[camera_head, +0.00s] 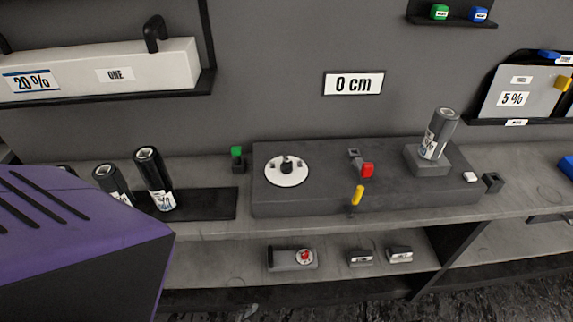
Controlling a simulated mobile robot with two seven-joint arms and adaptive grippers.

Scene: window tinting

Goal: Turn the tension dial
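A round white dial plate with a dark knob at its centre (287,168) sits on the left part of a dark grey block (330,197) on the workbench; it looks like the tension dial. Its markings are too small to read. Neither of my grippers shows. A large purple and black part, which looks like mine, fills the lower left and does not reach the dial.
A green-topped switch (237,153) stands left of the block. Dark rolls (154,178) stand further left.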

